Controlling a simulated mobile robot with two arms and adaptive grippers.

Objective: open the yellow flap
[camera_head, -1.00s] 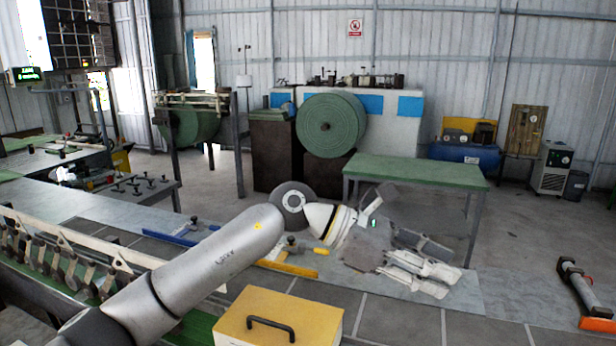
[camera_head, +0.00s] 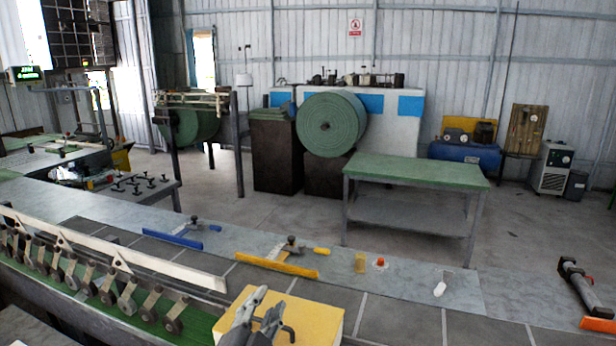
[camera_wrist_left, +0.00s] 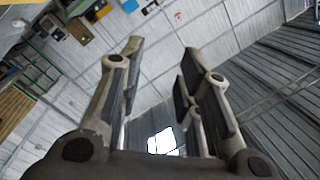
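The yellow flap (camera_head: 315,318) is a yellow panel at the bottom middle of the head view, lying flat and closed as far as I can see. Its black handle (camera_head: 290,332) shows partly, just right of my left gripper (camera_head: 262,306), whose fingers cover the rest. The gripper overlaps the left part of the flap, fingers pointing up in the picture. In the left wrist view my left gripper (camera_wrist_left: 161,58) has its fingers apart with nothing between them. I cannot tell whether it touches the handle. My right gripper is not in view.
Left of the flap is a row of metal clamps (camera_head: 128,292) with a pale rail. Behind lie a yellow-bar tool (camera_head: 278,264), a blue-bar tool (camera_head: 175,239), an amber container (camera_head: 360,263) and a white bottle (camera_head: 440,289). The grey surface right of the flap is clear.

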